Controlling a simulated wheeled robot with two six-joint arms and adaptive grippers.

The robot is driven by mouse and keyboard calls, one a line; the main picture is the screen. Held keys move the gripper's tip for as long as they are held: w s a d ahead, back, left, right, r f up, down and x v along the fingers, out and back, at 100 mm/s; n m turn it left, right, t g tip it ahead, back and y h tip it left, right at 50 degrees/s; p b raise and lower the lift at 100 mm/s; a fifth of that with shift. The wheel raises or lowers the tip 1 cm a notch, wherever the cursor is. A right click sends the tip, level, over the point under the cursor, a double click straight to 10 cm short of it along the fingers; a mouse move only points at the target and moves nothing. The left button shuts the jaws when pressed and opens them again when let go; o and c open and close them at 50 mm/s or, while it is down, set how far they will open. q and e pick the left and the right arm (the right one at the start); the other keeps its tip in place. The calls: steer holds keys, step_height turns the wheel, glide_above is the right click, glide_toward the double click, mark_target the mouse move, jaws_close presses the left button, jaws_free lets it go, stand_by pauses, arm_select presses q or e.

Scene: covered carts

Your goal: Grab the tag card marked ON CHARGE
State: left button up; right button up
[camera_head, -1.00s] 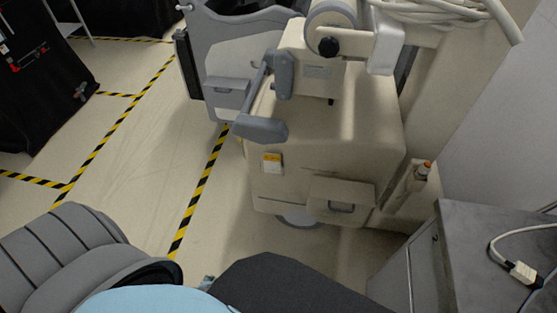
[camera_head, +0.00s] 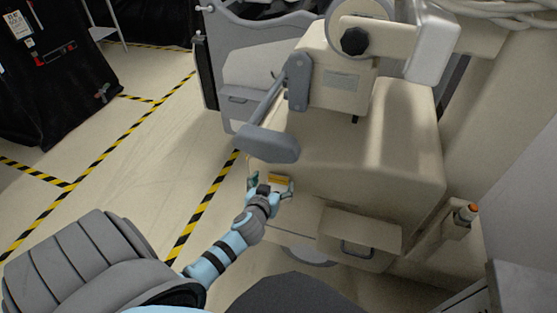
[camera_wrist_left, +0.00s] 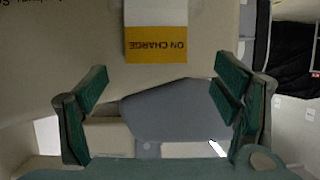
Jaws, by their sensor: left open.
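The tag card is yellow and white and sits on the front of the beige machine. It shows in the head view (camera_head: 279,179) between the fingers of my left gripper (camera_head: 271,186). In the left wrist view the card (camera_wrist_left: 156,42) is at the top centre, with ON CHARGE reading upside down on its yellow part. There my left gripper (camera_wrist_left: 164,85) is open, with green-padded fingers spread wider than the card. The card lies beyond the fingertips and nothing is between them. My right gripper is not in view.
The beige machine (camera_head: 385,140) has a grey handle (camera_head: 268,143) just above the card and a drawer (camera_head: 358,236) to the lower right. A grey cabinet edge (camera_head: 520,288) is at the lower right. Open floor with striped tape (camera_head: 205,205) lies to the left.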

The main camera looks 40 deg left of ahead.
mark_target(278, 178)
arm_select(q)
steer(key=x, duration=0.2)
steer(key=b+x, duration=0.1)
steer(key=shift+w+d+f, duration=0.2)
steer(key=shift+w+f, duration=0.15)
steer(key=shift+w+a, duration=0.1)
steer(key=shift+w, duration=0.05)
steer(key=shift+r, duration=0.15)
steer(key=shift+c, duration=0.2)
steer(key=c, duration=1.1)
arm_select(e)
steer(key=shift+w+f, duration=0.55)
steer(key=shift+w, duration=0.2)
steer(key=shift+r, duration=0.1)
